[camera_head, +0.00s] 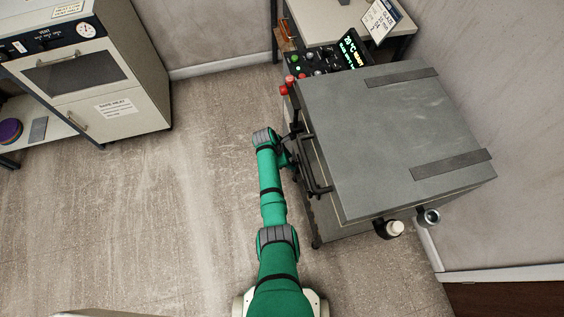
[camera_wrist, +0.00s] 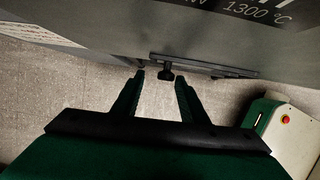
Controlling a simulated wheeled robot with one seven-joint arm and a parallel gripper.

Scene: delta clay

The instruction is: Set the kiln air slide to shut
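The kiln (camera_head: 380,140) is a grey box with a flat lid, right of my arm in the head view. In the wrist view its dark front (camera_wrist: 110,22) fills the top, with "1300 °C" lettering. A long black rail (camera_wrist: 210,65) runs low along that front, and a small black knob (camera_wrist: 167,75) hangs from it, apparently the air slide. My gripper (camera_wrist: 160,77) is open and empty. The knob shows between its fingertips, closer to the right one; I see no clear contact. In the head view the gripper (camera_head: 290,160) is small and partly hidden at the kiln's front.
A black handle (camera_head: 316,170) sticks out from the kiln's front. A control box (camera_head: 318,62) with buttons and a lit display stands behind it. A cream oven cabinet (camera_head: 90,75) stands at the upper left. The floor (camera_head: 150,220) left of my arm is clear.

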